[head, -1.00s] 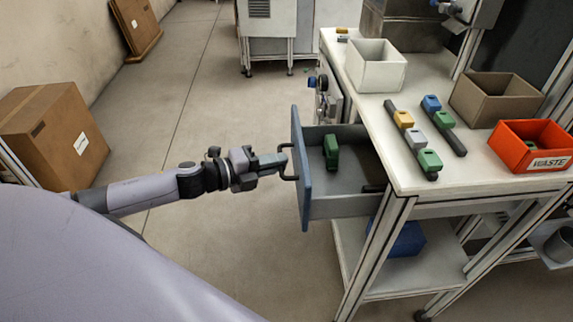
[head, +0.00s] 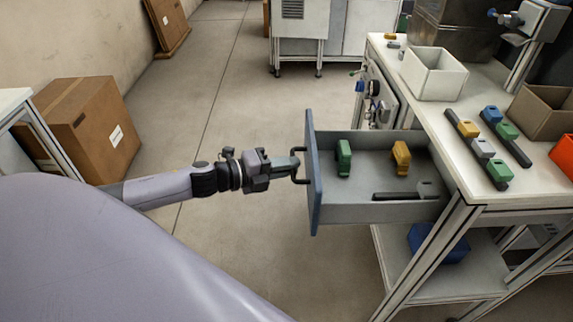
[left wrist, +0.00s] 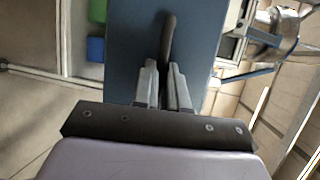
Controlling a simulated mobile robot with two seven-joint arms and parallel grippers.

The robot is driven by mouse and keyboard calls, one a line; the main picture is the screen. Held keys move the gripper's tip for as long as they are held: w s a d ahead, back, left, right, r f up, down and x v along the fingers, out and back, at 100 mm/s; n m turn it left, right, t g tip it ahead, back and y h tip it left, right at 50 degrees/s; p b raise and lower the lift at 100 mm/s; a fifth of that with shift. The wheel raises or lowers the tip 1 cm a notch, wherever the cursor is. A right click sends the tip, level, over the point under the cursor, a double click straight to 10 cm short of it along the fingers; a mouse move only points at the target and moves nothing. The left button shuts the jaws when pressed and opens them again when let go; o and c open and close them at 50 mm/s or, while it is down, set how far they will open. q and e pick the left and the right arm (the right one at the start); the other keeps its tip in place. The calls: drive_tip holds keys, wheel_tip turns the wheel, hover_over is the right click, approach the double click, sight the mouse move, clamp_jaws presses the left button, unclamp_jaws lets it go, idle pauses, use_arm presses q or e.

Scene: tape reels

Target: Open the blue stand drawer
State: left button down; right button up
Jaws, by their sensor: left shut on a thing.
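The blue stand drawer (head: 313,185) is pulled well out of the stand, to the left. Its blue front carries a dark bar handle (head: 297,167). My left gripper (head: 292,166) is shut on that handle, and the left wrist view also shows the fingers (left wrist: 165,85) on either side of the handle (left wrist: 168,38). Inside the grey drawer lie a green block (head: 344,157), a yellow block (head: 401,157) and a dark bar with a grey block (head: 405,193). My right gripper is not in view.
The stand's white top (head: 455,185) holds two bars with coloured blocks (head: 475,145), a white bin (head: 433,73), a brown bin (head: 541,112) and part of a red bin (head: 565,155). A blue box (head: 437,243) is on the lower shelf.

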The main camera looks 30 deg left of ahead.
use_arm(q)
drive_tip(key=shift+s+a, duration=0.25)
drive_tip(key=shift+a, duration=0.15)
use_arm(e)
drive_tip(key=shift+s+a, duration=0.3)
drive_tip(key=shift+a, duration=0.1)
use_arm(q)
drive_tip(key=c, duration=1.2)
unclamp_jaws()
drive_tip(key=shift+o, duration=0.2)
drive_tip(key=v, duration=0.7)
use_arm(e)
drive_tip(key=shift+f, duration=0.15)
use_arm(q)
drive_tip(key=shift+a, duration=0.1)
